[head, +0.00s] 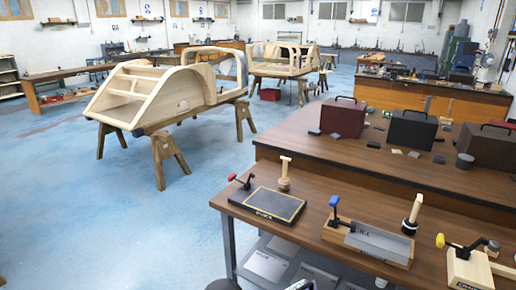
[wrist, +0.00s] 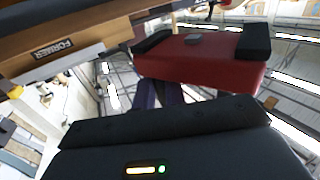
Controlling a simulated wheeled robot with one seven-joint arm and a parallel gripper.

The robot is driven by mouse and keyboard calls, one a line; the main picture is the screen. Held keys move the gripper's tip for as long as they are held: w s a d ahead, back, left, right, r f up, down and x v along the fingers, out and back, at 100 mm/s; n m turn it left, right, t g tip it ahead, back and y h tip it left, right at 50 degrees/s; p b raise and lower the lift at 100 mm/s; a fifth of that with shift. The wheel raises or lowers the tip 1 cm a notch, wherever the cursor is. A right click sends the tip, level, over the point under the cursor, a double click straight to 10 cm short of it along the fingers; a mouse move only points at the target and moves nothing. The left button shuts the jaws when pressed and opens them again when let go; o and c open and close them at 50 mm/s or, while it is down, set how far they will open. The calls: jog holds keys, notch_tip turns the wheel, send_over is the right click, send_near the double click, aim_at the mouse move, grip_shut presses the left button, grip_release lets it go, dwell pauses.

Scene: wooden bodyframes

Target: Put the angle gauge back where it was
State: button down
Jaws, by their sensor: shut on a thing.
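In the wrist view a red block with black ends and a small grey disc on its face, which I take for the angle gauge (wrist: 205,62), is at the tips of my gripper (wrist: 160,92). The dark fingers are shut on it, partly hidden behind my black gripper body. The wooden edge of a board marked FORMER (wrist: 55,45) is close by at the upper left. In the head view I cannot make out the gauge or the fingers. A black plate with a yellow border (head: 268,205) lies on the near bench there, beside a red-handled clamp (head: 240,181).
The near bench (head: 320,207) also holds a wooden block with a metal plate (head: 370,242), a blue-handled clamp, a yellow-handled clamp (head: 467,262) and upright wooden-handled tools (head: 412,215). Dark toolboxes (head: 411,129) stand on the bench behind. Blue floor (head: 120,225) is open at the left.

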jog(key=shift+s+a+f+n+y, duration=0.15)
jog(key=shift+s+a+n+y, duration=0.25)
jog(key=shift+a+y, duration=0.3)
jog(key=s+f, duration=0.4)
jog(key=f, duration=0.1)
jog(key=shift+s+f, duration=0.15)
jog(key=shift+f, duration=0.15)
jog(key=shift+s, duration=0.1)
jog(key=shift+a, duration=0.1)
dwell(0.6)
dwell(1.9)
